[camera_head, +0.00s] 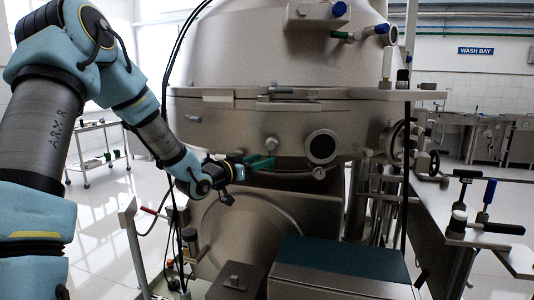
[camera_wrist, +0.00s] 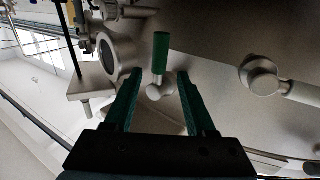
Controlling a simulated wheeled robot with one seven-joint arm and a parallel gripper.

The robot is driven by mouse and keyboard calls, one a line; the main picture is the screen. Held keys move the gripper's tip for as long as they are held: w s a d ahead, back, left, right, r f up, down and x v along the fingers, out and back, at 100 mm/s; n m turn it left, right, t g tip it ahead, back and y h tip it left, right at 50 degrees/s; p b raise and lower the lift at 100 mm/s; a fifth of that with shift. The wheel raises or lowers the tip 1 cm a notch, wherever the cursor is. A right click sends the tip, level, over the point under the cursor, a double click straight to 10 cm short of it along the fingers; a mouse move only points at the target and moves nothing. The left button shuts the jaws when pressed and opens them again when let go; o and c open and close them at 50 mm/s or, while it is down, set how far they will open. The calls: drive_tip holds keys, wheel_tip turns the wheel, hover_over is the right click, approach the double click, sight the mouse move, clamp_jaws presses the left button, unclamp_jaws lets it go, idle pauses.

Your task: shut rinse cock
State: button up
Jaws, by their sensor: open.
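A small cock with a green lever and a pale metal hub (camera_wrist: 160,90) shows ahead of my gripper (camera_wrist: 158,78) in the wrist view. Its green lever (camera_wrist: 161,52) points up in that picture. My two dark green fingers are apart, one on each side of the hub in the picture. I see no finger closed on it, and cannot tell how deep it sits between them. No label shows that names it the rinse cock. In the head view my gripper (camera_head: 264,163) is at the front of the separator's steel body (camera_head: 230,125); the cock is not clearly distinguishable there.
A round sight glass (camera_head: 321,146) is right of my gripper; a round port (camera_wrist: 118,56) also shows in the wrist view. A metal knob (camera_wrist: 262,76) with a bar is at right there. Blue (camera_head: 381,28) and green (camera_head: 342,36) handles sit higher up. A teal-topped box (camera_head: 340,258) stands below.

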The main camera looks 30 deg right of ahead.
drive_tip(key=shift+p+x, duration=0.65)
drive_tip(key=shift+x, duration=1.65)
clamp_jaws()
